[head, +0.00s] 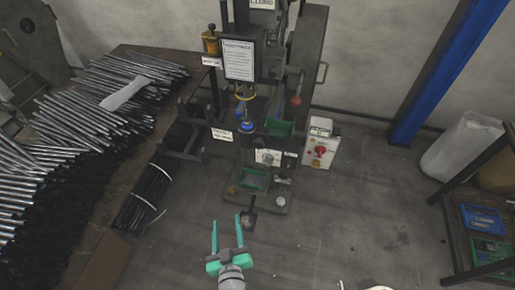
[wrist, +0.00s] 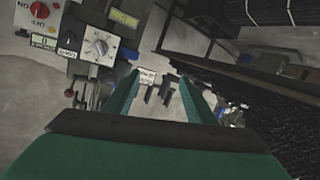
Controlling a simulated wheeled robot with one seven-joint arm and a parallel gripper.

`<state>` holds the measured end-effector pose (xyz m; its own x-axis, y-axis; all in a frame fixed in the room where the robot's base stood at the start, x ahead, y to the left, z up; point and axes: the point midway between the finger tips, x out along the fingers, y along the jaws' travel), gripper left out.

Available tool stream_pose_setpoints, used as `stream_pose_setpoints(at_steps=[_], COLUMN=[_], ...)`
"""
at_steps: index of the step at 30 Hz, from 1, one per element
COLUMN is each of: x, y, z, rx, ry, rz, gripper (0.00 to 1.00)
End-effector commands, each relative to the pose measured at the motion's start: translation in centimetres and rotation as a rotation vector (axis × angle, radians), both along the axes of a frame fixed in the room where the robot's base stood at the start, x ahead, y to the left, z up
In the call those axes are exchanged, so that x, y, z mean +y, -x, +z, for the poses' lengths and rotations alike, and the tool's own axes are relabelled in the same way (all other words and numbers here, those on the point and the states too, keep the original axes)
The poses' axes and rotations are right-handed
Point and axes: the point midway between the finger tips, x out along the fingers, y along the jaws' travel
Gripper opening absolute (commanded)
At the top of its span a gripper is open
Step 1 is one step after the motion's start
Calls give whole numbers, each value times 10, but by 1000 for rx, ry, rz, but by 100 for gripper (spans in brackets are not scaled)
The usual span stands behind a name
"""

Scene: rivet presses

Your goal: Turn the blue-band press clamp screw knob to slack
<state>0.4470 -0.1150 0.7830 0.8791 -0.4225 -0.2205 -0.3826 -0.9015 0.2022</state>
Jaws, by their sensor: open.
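The press (head: 265,70) stands against the wall in the head view. A blue band (head: 247,127) shows on its middle part, below a yellow ring (head: 245,96). I cannot tell surely which part is the clamp screw knob. My gripper (head: 226,219) is open and empty, in front of and below the press base, apart from it. In the wrist view, its two green fingers (wrist: 157,88) stand spread. A white box with a round dial (wrist: 99,46) is left of them, apart from the fingers. A small metal part (wrist: 90,90) lies below that box.
A table of metal rods (head: 110,85) is at left. A rack with blue and green bins (head: 482,218) is at right. The floor between is clear.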

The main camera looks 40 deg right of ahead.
Motion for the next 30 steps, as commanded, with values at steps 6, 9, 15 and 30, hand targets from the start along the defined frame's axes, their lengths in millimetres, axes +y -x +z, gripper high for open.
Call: stream_pose_setpoints(at_steps=[6,9,15,30], x=[-80,-110,-145,-197], y=[-58,-72,-85,-125], z=[35,53,79,86], rx=[-63,-94,-136,-147], ry=[92,127,170,179], rz=[-209,-291,-391,-412], gripper=[50,50,50,50])
